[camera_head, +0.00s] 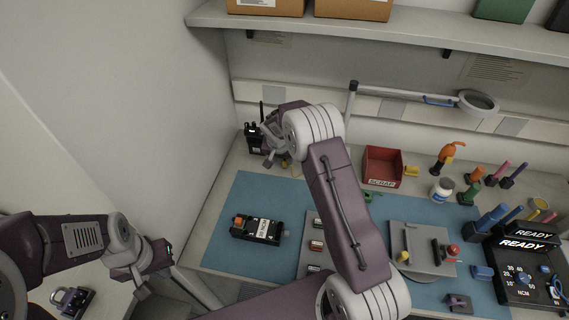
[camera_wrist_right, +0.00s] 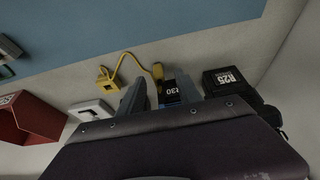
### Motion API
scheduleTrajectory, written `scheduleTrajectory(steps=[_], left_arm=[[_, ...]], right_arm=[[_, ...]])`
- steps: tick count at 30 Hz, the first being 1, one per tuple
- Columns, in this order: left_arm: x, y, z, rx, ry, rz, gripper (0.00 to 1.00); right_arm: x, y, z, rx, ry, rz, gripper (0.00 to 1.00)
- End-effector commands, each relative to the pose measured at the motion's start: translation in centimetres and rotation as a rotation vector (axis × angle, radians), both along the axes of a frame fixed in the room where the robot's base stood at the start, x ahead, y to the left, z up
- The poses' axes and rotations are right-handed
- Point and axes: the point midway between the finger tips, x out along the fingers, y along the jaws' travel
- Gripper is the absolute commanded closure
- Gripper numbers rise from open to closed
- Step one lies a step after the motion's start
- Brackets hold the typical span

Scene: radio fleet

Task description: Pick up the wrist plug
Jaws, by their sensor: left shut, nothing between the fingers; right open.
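A thin yellow cord lies on the bench in the right wrist view. A yellow block (camera_wrist_right: 104,76) is at one end and a small yellow plug (camera_wrist_right: 157,72) at the other, which I take for the wrist plug. My right gripper (camera_wrist_right: 162,84) is open, its fingertips pointing at this plug, which shows just beyond or between them; I cannot tell the depth. In the head view the right gripper (camera_head: 274,158) is at the back left corner of the bench, partly hidden by its own arm. My left gripper (camera_head: 143,290) is shut and empty at lower left.
A dark block labelled 030 (camera_wrist_right: 171,92) sits close between the right fingers. A black radio labelled R25 (camera_wrist_right: 225,80) stands beside them. A red scrap bin (camera_head: 383,165) is to the right. A radio (camera_head: 257,229) lies on the blue mat (camera_head: 235,200).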

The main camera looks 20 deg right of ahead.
Motion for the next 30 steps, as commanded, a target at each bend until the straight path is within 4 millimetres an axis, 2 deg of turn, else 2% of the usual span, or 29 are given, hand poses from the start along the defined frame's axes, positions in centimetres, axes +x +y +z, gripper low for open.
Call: scheduleTrajectory(steps=[3,6,14,18,30], left_arm=[[0.0,0.0,0.8,0.000,0.000,0.000,1.00],[0.0,0.0,0.8,0.000,0.000,0.000,1.00],[0.0,0.0,0.8,0.000,0.000,0.000,1.00],[0.0,0.0,0.8,0.000,0.000,0.000,1.00],[0.0,0.0,0.7,0.000,0.000,0.000,1.00]], right_arm=[[0.4,-0.6,-2.1,0.001,0.004,-0.002,0.59],[0.9,-0.9,-3.4,0.001,0.003,0.000,0.59],[1.1,-0.9,-3.8,0.001,0.001,0.000,0.59],[1.1,-0.9,-3.8,0.001,0.001,0.000,0.98],[1.1,-0.9,-3.5,0.001,0.001,-0.001,1.00]])
